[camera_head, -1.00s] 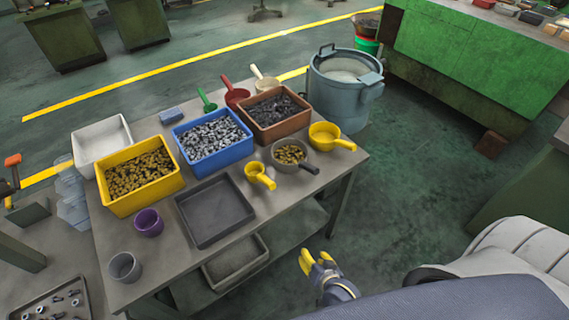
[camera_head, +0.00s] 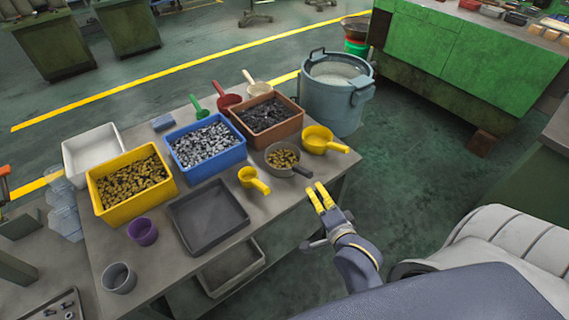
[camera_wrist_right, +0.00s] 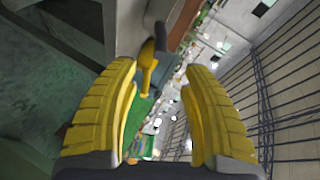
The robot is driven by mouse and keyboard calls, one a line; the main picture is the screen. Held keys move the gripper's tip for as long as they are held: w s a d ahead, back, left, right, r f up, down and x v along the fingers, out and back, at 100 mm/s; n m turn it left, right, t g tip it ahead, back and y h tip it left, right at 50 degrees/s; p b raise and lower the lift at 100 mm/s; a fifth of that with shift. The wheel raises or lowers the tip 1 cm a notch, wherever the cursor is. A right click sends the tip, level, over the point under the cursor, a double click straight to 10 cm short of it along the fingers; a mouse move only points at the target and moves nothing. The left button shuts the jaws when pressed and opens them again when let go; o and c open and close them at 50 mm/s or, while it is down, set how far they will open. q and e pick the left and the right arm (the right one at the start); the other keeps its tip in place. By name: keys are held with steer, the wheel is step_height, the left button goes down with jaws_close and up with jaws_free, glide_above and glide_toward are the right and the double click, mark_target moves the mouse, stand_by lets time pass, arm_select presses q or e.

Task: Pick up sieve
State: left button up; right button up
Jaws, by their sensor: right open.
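A round grey pan with a dark handle (camera_head: 281,159), holding brass-coloured pieces, sits at the table's right side; it looks like the sieve, though I cannot see whether its bottom is mesh. My right gripper (camera_head: 320,198) is open and empty. It is off the table's right edge, below and right of the pan's handle in the head view. In the right wrist view its two yellow ribbed fingers (camera_wrist_right: 158,105) are spread wide, with nothing held between them. My left gripper is not in view.
A small yellow scoop (camera_head: 253,180) and a larger yellow pan (camera_head: 319,140) flank the sieve. Behind are blue (camera_head: 209,165) and brown (camera_head: 266,137) bins of parts. A dark empty tray (camera_head: 209,219) lies in front. A large grey-blue drum (camera_head: 333,105) stands beyond the table.

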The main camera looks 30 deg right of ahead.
mark_target(302, 170)
steer(key=x, duration=1.5)
steer(key=shift+w+f, duration=0.1)
steer(key=shift+w, duration=0.15)
steer(key=shift+c, duration=0.4)
jaws_close()
